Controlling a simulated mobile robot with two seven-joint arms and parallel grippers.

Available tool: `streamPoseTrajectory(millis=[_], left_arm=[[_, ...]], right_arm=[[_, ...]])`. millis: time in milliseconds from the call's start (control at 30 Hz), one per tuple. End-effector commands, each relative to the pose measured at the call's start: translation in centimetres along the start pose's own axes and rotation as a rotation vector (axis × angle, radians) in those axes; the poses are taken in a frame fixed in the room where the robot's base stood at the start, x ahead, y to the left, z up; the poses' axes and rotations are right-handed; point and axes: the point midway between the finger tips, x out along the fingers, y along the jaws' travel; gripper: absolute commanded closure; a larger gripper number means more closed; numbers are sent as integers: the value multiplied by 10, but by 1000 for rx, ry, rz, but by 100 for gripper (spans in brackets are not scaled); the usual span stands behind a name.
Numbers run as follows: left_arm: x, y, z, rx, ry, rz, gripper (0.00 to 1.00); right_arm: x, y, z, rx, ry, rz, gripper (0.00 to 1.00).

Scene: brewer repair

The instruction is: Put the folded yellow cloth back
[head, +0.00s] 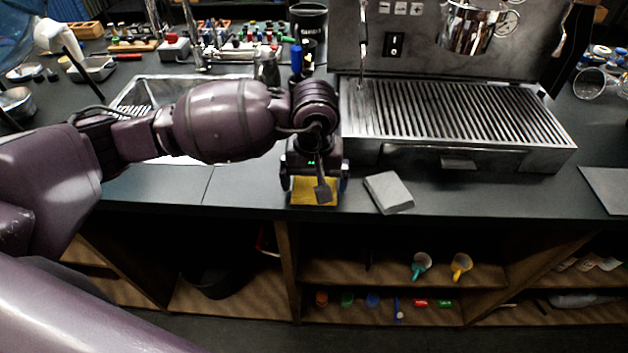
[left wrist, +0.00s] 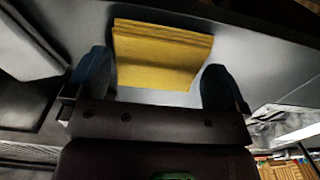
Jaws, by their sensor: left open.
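The folded yellow cloth (head: 314,196) lies on the dark counter near its front edge, left of the grey block. It also shows in the left wrist view (left wrist: 160,58), flat with layered folds along one edge. My left gripper (head: 314,184) is directly over the cloth, pointing down. In the left wrist view its two blue-tipped fingers (left wrist: 158,88) are spread open, one on each side of the cloth, with nothing held between them. I cannot tell the exact height of the fingertips above the counter. My right gripper is not in view.
A grey block (head: 388,192) lies right of the cloth. The espresso machine's drip tray (head: 450,115) stands behind it. A sink (head: 135,95) is behind my left arm. Open shelves (head: 400,272) with small coloured items are below the counter.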

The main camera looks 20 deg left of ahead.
Motion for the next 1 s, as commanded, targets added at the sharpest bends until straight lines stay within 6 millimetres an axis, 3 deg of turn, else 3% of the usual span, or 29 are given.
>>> streamPoseTrajectory(millis=[500, 700, 1000], left_arm=[[-94, 0, 0, 2, 5, 1, 0], [-111, 0, 0, 0, 2, 1, 0], [-115, 0, 0, 0, 1, 0, 0]], right_arm=[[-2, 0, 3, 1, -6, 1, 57], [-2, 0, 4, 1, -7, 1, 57], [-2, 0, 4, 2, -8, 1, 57]])
